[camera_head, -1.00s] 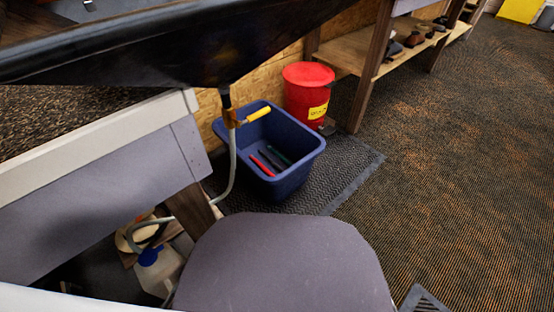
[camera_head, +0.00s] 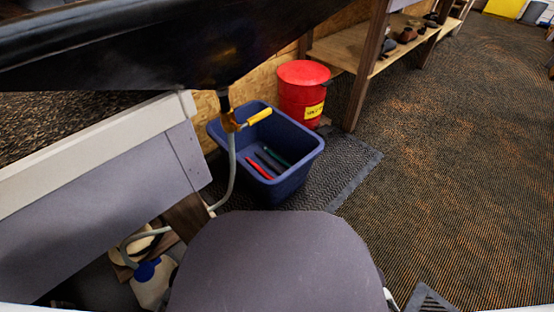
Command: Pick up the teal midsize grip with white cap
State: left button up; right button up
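I see no clearly teal grip with a white cap. A blue bin (camera_head: 281,185) stands on the floor mat with several grips lying inside it. One is a red grip (camera_head: 258,168), one is a dark grip (camera_head: 268,160), and one is a dark green grip (camera_head: 276,155). Their caps are too small to make out. Neither of my grippers is in view.
A black basin (camera_head: 150,50) with a yellow-handled drain valve (camera_head: 258,116) hangs above the bin. A red can (camera_head: 302,95) stands behind it. A grey rounded surface (camera_head: 275,265) fills the front. A white jug (camera_head: 153,283) stands low at left. Carpet at right is open.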

aim_at(282, 162)
jog(key=k+l+u, duration=0.1)
jog(key=l, duration=0.25)
jog(key=k+l+u, duration=0.1)
jog(key=l, duration=0.25)
jog(key=i+l+u, duration=0.1)
jog(key=l, duration=0.3)
jog(key=i+l+u, duration=0.1)
jog(key=l, duration=0.35)
jog(key=i+l+u, duration=0.1)
jog(key=l, duration=0.25)
jog(key=i+l, duration=0.2)
jog(key=l, duration=0.2)
jog(key=i+l+u, duration=0.15)
jog(key=l, duration=0.2)
jog(key=i+l+u, duration=0.1)
jog(key=l, duration=0.3)
jog(key=i+l+u, duration=0.1)
jog(key=l, duration=0.3)
jog(key=i+l+u, duration=0.1)
jog(key=i+l, duration=0.2)
jog(key=i+l+u, duration=0.15)
jog(key=i+l, duration=0.15)
jog(key=l, duration=0.25)
jog(key=i+l+u, duration=0.2)
jog(key=i+l, duration=0.2)
jog(key=i, duration=0.1)
